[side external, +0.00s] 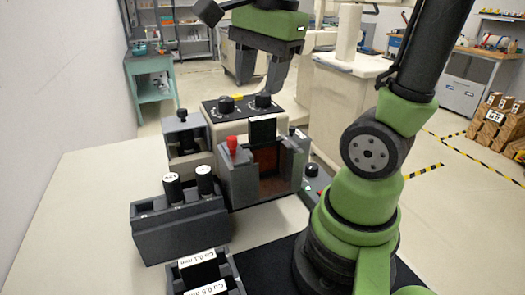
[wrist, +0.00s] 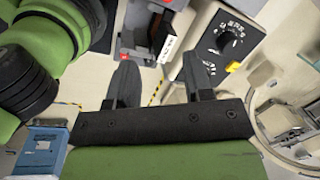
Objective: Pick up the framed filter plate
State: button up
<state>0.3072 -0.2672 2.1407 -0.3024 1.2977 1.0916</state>
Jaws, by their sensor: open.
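Dark framed plates with white labels reading like Cu 0.1 mm (side external: 196,257) and Cu 0.5 mm (side external: 207,287) stand in a grey rack (side external: 237,286) at the bottom of the side view, partly cut off. A black upright piece (side external: 262,131) stands at the grey slotted housing (side external: 240,185); I cannot tell if it is a framed plate. The wrist view shows a white label (wrist: 168,49) on a dark part. My gripper (side external: 257,84) is open and empty, high above the instrument behind the housing. Its two fingers (wrist: 161,80) are spread apart in the wrist view.
A knobbed control box (side external: 237,108) stands behind the housing, which has a red knob (side external: 232,145). A dark block with two black cylinders (side external: 180,225) stands at left. The left table top (side external: 85,220) is clear. My arm stands at right.

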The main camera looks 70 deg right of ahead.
aim_at(262, 118)
jog(key=d+m, duration=0.1)
jog(key=m, duration=0.1)
jog(key=d+m+g, duration=0.1)
jog(key=m, duration=0.1)
jog(key=d+m+g, duration=0.1)
jog(key=m, duration=0.1)
jog(key=shift+w+d+f, duration=0.2)
jog(key=shift+w+f, duration=0.05)
jog(key=shift+f, duration=0.15)
jog(key=shift+d+f+m, duration=0.1)
jog(key=shift+f+m, duration=0.2)
notch_tip(262, 118, down, 4)
jog(key=shift+r, duration=0.1)
jog(key=shift+w+f, duration=0.15)
jog(key=shift+f, duration=1.25)
jog(key=shift+w+f, duration=0.15)
jog(key=shift+f, duration=1.2)
grip_shut()
